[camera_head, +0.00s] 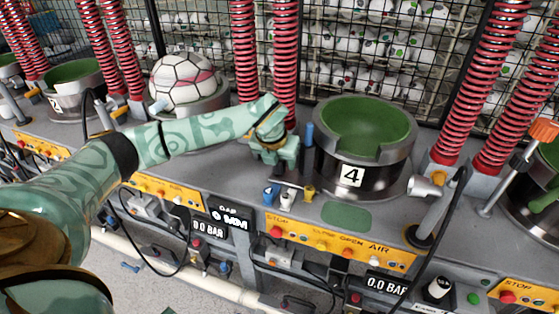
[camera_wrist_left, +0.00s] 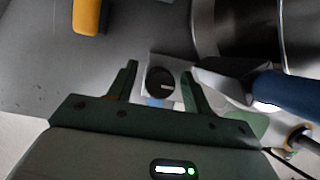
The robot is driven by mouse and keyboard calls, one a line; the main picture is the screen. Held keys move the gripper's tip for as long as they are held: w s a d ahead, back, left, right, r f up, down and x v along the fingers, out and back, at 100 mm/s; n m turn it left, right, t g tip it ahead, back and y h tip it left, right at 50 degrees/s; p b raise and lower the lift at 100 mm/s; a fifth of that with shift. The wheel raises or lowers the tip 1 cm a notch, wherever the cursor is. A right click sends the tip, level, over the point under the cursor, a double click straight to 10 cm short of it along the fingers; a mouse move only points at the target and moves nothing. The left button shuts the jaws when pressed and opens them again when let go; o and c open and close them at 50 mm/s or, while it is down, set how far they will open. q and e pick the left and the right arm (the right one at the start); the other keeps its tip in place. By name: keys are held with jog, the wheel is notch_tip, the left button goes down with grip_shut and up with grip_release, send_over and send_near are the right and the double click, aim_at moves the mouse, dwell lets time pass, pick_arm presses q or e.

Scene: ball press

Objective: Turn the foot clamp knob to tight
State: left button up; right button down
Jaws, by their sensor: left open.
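A round black knob (camera_wrist_left: 160,83) with a pale pointer line sits on a small light plate with a blue patch, in the left wrist view. I take it as the foot clamp knob; the pointer lies about sideways, toward the right. My left gripper (camera_wrist_left: 160,72) is open, with one finger at each side of the knob in that picture. I cannot tell whether they touch it. In the head view my left gripper (camera_head: 278,168) hangs beside the number 4 press cup (camera_head: 322,178), pointing down, and the knob does not show clearly. My right gripper is not in view.
A blue post (camera_head: 309,134) stands between my gripper and the cup. Blue, white and yellow fittings (camera_head: 287,198) are in front, above a yellow button panel (camera_head: 340,242). A ball (camera_head: 182,78) sits in another cup. Red springs (camera_head: 285,60) stand behind.

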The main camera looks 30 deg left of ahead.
pick_arm(q)
jog(key=c, duration=1)
jog(key=shift+o, duration=0.2)
